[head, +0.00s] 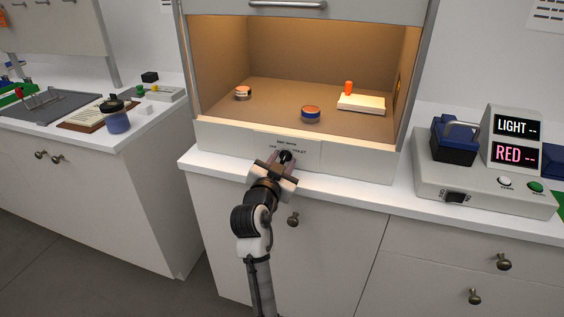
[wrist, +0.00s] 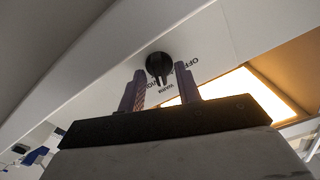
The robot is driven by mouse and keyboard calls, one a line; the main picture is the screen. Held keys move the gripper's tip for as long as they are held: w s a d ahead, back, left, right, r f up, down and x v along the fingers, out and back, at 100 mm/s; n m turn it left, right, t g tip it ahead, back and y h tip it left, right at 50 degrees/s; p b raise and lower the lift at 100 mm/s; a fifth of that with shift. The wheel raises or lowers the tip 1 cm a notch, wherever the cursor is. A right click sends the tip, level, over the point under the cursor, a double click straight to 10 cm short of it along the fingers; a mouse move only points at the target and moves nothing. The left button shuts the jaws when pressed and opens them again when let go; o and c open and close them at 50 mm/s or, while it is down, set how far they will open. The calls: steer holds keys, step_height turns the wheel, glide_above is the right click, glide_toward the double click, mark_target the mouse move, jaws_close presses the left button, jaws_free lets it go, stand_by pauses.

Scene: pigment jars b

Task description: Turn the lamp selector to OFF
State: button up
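The lamp selector is a small black round knob (wrist: 159,65) on the pale front panel of the lit cabinet. In the wrist view its raised bar points toward the printed word WARM, and OFF is printed to the right. In the head view the knob (head: 286,155) is partly hidden by my gripper (head: 281,163). My gripper's two fingers (wrist: 159,71) are open, one on each side of the knob. I cannot tell whether either finger touches it. The lamp light inside the cabinet is on and warm orange.
The cabinet holds a blue-and-orange jar (head: 310,114), a smaller jar (head: 243,93) and a pale block (head: 361,104) with an orange piece. A grey reading device (head: 484,184) stands right. A dark-lidded jar (head: 117,120) stands on the left counter.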

jaws_close()
steer(key=shift+n, duration=0.3)
steer(key=n+p, duration=0.1)
steer(key=n, duration=0.1)
steer(key=shift+r+n, duration=0.1)
steer(key=shift+n, duration=0.2)
steer(key=n+p, duration=0.1)
steer(key=n, duration=0.3)
steer(key=shift+a+p, duration=0.15)
steer(key=shift+p, duration=0.15)
steer(key=n+p, duration=0.2)
steer(key=n, duration=0.3)
steer(key=shift+w+a+n+p, duration=0.1)
steer(key=shift+n+p, duration=0.95)
steer(key=shift+n, duration=0.75)
